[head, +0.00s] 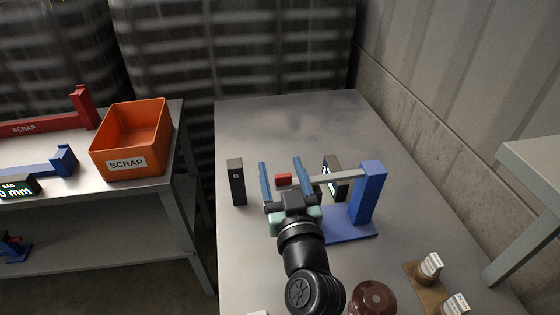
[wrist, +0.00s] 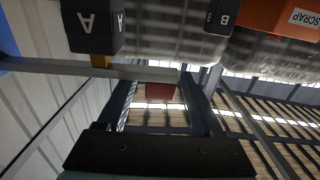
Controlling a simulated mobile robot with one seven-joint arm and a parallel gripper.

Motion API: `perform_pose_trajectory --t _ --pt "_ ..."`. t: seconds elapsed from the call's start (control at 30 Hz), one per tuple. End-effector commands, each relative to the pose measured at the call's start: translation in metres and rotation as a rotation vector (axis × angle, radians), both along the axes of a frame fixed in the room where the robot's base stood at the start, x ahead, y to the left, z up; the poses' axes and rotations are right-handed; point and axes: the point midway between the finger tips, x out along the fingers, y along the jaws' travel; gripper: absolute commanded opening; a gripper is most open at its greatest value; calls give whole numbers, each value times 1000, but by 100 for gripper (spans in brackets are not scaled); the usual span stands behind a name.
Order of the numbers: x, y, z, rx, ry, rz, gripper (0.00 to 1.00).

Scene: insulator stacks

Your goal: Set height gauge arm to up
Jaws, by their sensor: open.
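The height gauge has a blue post (head: 370,195) on a blue base (head: 350,228) on the right table. Its grey arm (head: 345,176) reaches left from near the post top, roughly level, and ends in a red tip (head: 284,179). The grey arm also crosses the wrist view (wrist: 60,67). My gripper (head: 280,163) is open, its two blue fingers on either side of the red tip. In the wrist view, the red tip (wrist: 160,91) shows between the fingers of my gripper (wrist: 158,78). I cannot tell whether a finger touches it.
A dark block marked B (head: 236,182) stands left of my gripper. A block marked A (wrist: 92,25) is close to the gauge arm. A brown round piece (head: 374,298) and tagged pieces (head: 431,265) are at the front right. The table's back (head: 290,120) is clear.

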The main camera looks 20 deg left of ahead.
Motion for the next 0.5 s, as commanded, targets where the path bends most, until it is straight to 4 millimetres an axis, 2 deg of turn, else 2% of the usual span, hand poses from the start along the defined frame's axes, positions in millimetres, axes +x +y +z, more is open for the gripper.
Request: perform_pose_trajectory --t 0.2,0.47,0.5 --pt "13 9 0 0 0 0 68" --pt "14 9 0 0 0 0 68" --pt "14 9 0 0 0 0 64"
